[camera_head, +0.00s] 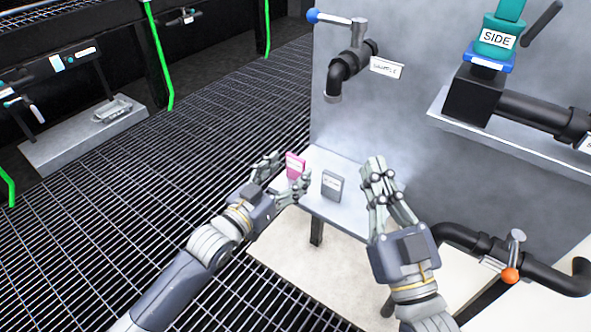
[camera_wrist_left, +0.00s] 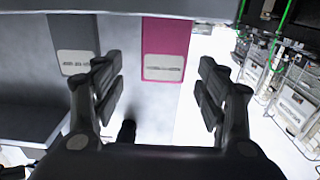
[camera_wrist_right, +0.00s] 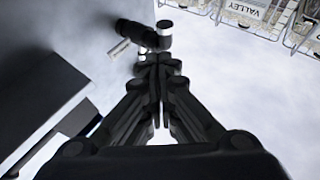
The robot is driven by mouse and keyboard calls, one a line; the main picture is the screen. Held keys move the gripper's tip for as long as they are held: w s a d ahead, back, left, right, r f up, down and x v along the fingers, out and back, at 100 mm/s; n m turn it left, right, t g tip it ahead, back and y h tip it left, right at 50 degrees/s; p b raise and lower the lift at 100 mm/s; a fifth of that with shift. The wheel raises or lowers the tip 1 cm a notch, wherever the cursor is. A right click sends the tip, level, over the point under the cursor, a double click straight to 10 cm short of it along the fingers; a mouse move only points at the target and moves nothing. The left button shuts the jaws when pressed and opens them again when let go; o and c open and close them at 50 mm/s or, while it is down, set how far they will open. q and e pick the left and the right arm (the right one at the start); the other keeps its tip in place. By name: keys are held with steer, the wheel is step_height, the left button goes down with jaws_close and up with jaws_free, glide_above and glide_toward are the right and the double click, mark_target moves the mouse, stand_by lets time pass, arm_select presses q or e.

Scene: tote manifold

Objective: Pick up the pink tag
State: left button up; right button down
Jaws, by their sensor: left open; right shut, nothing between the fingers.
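The pink tag (camera_head: 295,166) stands upright at the left end of a small light shelf (camera_head: 318,205). It has a white label and also shows in the left wrist view (camera_wrist_left: 165,48), between my open fingers. My left gripper (camera_head: 287,176) is open around the pink tag, one finger to each side, with no clear contact visible. A grey tag (camera_head: 332,186) stands to the right of the pink tag; it also shows in the left wrist view (camera_wrist_left: 76,45). My right gripper (camera_head: 373,172) is shut and empty, to the right of the grey tag.
A grey panel (camera_head: 400,120) rises behind the shelf. A tap with a blue-ended handle (camera_head: 335,20) hangs above it. A black pipe with an orange-ended handle (camera_head: 511,275) is at the lower right. Grating floor lies open to the left.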

mark_target(294, 165)
arm_select(q)
steer(key=b+x, duration=0.1)
steer(key=x, duration=0.3)
steer(key=shift+w+a+f, duration=0.1)
steer(key=shift+w+a, duration=0.05)
steer(key=shift+w, duration=0.05)
arm_select(e)
steer(key=s+r+t+y, duration=0.1)
steer(key=s+r+t, duration=0.3)
steer(key=s+r, duration=0.1)
steer(key=shift+d+r+t+y, duration=0.3)
steer(key=shift+r, duration=0.35)
arm_select(q)
steer(key=c, duration=1.1)
